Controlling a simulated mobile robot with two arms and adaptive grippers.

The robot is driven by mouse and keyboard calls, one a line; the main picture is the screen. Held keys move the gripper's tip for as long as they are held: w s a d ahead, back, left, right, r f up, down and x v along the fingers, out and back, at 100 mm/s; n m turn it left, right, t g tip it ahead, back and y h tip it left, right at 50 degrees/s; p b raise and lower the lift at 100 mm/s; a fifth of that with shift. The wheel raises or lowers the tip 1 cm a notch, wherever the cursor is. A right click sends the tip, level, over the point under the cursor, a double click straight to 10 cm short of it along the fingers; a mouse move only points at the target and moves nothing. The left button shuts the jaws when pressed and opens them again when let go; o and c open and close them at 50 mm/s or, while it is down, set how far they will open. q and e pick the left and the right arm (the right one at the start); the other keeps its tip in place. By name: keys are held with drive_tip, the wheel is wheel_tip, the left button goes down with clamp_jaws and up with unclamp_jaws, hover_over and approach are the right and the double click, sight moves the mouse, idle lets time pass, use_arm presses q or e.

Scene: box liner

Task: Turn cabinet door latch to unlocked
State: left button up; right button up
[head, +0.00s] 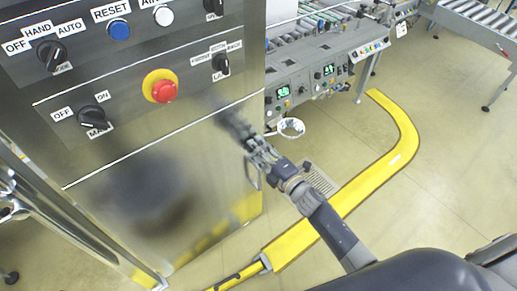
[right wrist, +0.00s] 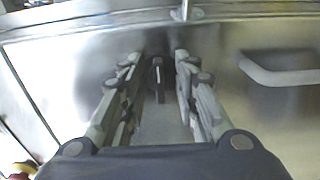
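The steel cabinet door (head: 105,205) fills the left of the head view, below the switch panels. The latch (right wrist: 158,72) shows in the right wrist view as a small dark upright piece on the steel. It lies between the fingertips of my right gripper (right wrist: 157,58), with a gap on both sides. In the head view my right gripper (head: 253,143) is close to the door's right side, above the bar handle (head: 252,174), and the latch cannot be made out there. The handle (right wrist: 282,75) also shows right of the fingers in the right wrist view. My left gripper is not in view.
Above the door are a red emergency button (head: 163,91), several black selector knobs and a blue reset button (head: 119,29). A machine with a control panel (head: 315,80) stands behind. A yellow floor barrier (head: 345,200) curves to the right, with open floor beyond it.

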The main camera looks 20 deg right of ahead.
drive_tip(key=v, duration=1.2)
idle(0.5)
drive_tip(key=s+d+f+m+g+h, duration=0.1)
drive_tip(key=s+f+m+g+h, duration=0.25)
drive_tip(key=f, duration=0.65)
drive_tip(key=s+d+f+m+g, duration=0.2)
drive_tip(key=s+f+m, duration=0.35)
drive_tip(key=f, duration=0.55)
drive_tip(key=s+d+f+m+g+h, duration=0.1)
drive_tip(key=s+f+m+g+h, duration=0.3)
drive_tip(key=f, duration=0.6)
drive_tip(key=s+f+m+g, duration=0.2)
drive_tip(key=s+f, duration=0.2)
drive_tip(key=s, duration=0.5)
drive_tip(key=s+a+f+m+g+y, duration=0.1)
drive_tip(key=s+f+m+g, duration=0.1)
drive_tip(key=s+f, duration=0.3)
drive_tip(key=s+a+f+m+g, duration=0.1)
drive_tip(key=s+f, duration=0.4)
drive_tip(key=s, duration=0.8)
drive_tip(key=shift+m+g, duration=0.7)
drive_tip(key=shift+g, duration=0.05)
drive_tip(key=shift+o, duration=0.3)
drive_tip(key=shift+f, duration=0.1)
